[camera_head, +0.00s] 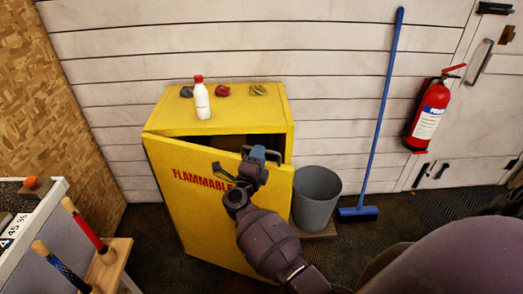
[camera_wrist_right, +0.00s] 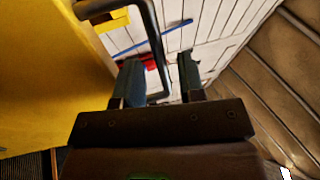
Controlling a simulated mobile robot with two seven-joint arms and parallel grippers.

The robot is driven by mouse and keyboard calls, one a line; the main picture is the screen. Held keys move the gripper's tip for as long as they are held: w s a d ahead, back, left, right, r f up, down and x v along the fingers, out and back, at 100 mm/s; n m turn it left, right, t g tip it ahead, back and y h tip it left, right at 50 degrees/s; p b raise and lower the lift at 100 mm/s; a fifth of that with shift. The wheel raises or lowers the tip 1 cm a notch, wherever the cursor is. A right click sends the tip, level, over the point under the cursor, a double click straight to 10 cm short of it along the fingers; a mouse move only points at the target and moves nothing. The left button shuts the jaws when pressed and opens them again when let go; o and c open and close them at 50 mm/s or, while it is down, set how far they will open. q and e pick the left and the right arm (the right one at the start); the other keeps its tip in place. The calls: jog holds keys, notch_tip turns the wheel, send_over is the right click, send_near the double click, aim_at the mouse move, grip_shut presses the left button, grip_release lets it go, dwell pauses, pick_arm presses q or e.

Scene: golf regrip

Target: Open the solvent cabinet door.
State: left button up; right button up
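The yellow solvent cabinet (camera_head: 190,122) stands against the white wall. Its door (camera_head: 205,215), marked FLAMMABLE in red, is ajar: it is swung out on its right side, with a dark gap along the top. My right gripper (camera_head: 260,155) is at the door's upper right edge. In the right wrist view the dark bar handle (camera_wrist_right: 152,40) passes between the two fingers of this gripper (camera_wrist_right: 160,78), with space showing beside the bar, so the fingers look open around it. The cabinet's inside is mostly hidden by the door. My left gripper is not in view.
A white bottle with a red cap (camera_head: 202,100) and several small lumps (camera_head: 222,91) sit on the cabinet top. A grey bin (camera_head: 317,195) and blue broom (camera_head: 380,110) stand right of the door. A bench (camera_head: 45,215) with club grips is at left.

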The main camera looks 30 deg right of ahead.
jog(key=shift+x, duration=1.25)
grip_shut()
